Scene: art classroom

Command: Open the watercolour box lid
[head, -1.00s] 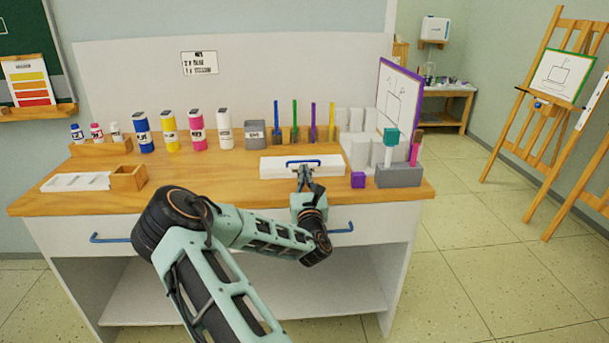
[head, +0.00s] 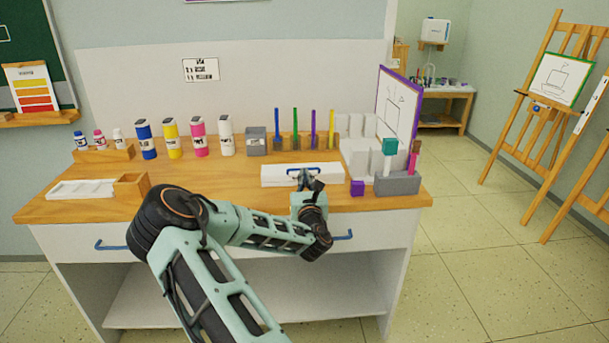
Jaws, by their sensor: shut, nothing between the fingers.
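The watercolour box (head: 276,177) is a long white box with a blue handle (head: 300,167) on its top. It lies on the wooden table top, right of the middle, and its lid looks closed. My gripper (head: 304,178) is shut and empty at the front of the box, just below the handle in the picture. My wrist hides part of the box's front edge. I cannot tell whether the fingertips touch the box or the handle.
Paint bottles (head: 199,138) and several upright coloured sticks (head: 295,128) line the back. A white palette (head: 82,189) lies at the left. The table top (head: 225,184) left of the box is clear.

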